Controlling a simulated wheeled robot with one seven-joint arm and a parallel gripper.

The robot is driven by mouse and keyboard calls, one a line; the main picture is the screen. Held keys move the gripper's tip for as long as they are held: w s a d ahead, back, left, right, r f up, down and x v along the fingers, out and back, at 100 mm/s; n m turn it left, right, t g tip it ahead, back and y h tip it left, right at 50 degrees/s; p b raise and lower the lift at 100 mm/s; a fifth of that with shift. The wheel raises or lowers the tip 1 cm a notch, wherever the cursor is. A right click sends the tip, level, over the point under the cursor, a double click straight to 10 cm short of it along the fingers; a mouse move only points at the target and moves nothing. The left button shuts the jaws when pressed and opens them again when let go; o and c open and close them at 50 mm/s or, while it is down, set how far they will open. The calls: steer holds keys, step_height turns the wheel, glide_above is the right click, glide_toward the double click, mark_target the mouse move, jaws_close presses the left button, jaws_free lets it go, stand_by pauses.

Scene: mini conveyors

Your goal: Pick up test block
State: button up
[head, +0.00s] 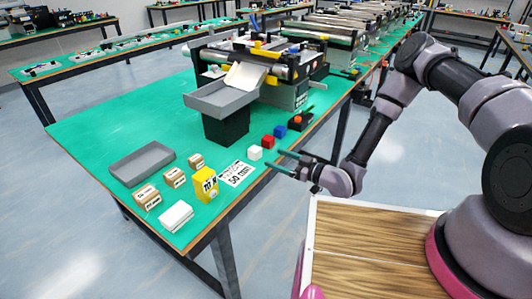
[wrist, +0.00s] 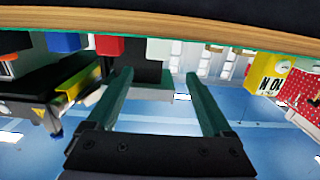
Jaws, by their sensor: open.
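No thing is clearly labelled as the test block. A white cube (head: 255,153), a red cube (head: 268,142) and a blue cube (head: 280,131) stand in a row near the green table's front edge. A yellow block (head: 205,184) with black lettering stands further left; it also shows in the wrist view (wrist: 268,72). My gripper (head: 279,162) is open and empty, just off the table edge, close to the white cube. In the wrist view the white cube (wrist: 158,48), red cube (wrist: 108,46) and blue cube (wrist: 63,41) appear beyond the fingers (wrist: 157,80).
A printed 50 mm card (head: 236,174) lies beside the cubes. Several small cartons (head: 147,197), a white stack (head: 175,216) and a grey tray (head: 142,163) sit at the left. A conveyor with a grey chute tray (head: 222,98) on a black stand rises behind the cubes.

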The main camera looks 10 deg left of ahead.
mark_target(259, 151)
steer(key=x, duration=0.4)
steer(key=shift+s+a, duration=0.1)
steer(key=x, duration=0.6)
steer(key=shift+w+a+r, duration=0.1)
steer(key=shift+w, duration=0.25)
jaws_close()
